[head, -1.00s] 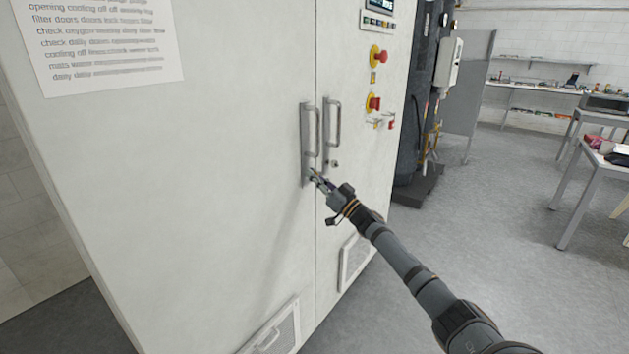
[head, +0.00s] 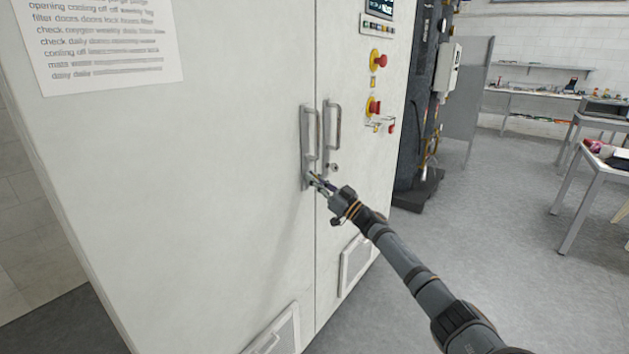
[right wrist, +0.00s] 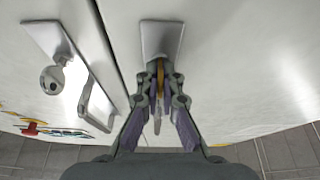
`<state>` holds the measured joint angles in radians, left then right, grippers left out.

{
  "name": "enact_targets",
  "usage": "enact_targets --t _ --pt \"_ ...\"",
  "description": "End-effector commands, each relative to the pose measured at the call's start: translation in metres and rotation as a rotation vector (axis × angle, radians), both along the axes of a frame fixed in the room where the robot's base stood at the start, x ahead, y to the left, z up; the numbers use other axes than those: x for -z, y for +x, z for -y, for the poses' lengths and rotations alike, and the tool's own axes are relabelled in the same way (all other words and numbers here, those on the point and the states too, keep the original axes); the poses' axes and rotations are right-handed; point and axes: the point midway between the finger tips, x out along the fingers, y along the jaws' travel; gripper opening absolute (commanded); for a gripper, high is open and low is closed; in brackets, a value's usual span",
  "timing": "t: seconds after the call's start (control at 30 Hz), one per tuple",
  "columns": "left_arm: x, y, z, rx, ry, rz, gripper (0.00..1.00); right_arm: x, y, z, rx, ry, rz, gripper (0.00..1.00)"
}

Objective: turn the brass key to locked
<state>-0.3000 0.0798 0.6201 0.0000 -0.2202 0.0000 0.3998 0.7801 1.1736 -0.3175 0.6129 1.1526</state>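The brass key (right wrist: 160,72) shows edge-on in the right wrist view, at the metal plate (right wrist: 165,38) of the left cabinet door's handle. My right gripper (right wrist: 161,82) has its fingertips close on both sides of the key and appears shut on it. In the head view my right gripper (head: 315,179) is at the lower end of the left door handle (head: 310,130). The key is too small and too covered there to make out. Its exact turn angle is hard to tell. My left gripper is not in view.
The right door handle (head: 332,125) and a round lock cylinder (head: 334,167) are just right of the door seam. Red and yellow knobs (head: 376,105) are higher on the right door. A dark tank (head: 410,140) stands beyond the cabinet.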

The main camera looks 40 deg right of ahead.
Motion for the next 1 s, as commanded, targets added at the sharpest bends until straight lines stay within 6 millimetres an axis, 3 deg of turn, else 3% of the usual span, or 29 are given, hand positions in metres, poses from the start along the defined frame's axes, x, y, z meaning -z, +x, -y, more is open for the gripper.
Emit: enact_targets --t 0.03,0.17,0.53,1.0 --pt "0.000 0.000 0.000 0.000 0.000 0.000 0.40 0.000 0.000 0.000 0.000 0.000 -0.001 0.12" --pt "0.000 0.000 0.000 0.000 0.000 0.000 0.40 0.000 0.000 0.000 0.000 0.001 0.000 0.27" --pt "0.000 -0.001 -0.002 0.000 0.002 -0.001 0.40 0.004 -0.007 0.002 0.000 0.000 -0.002 0.27" --pt "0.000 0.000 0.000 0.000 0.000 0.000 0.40 0.040 -0.087 0.024 -0.002 -0.004 -0.008 0.27"
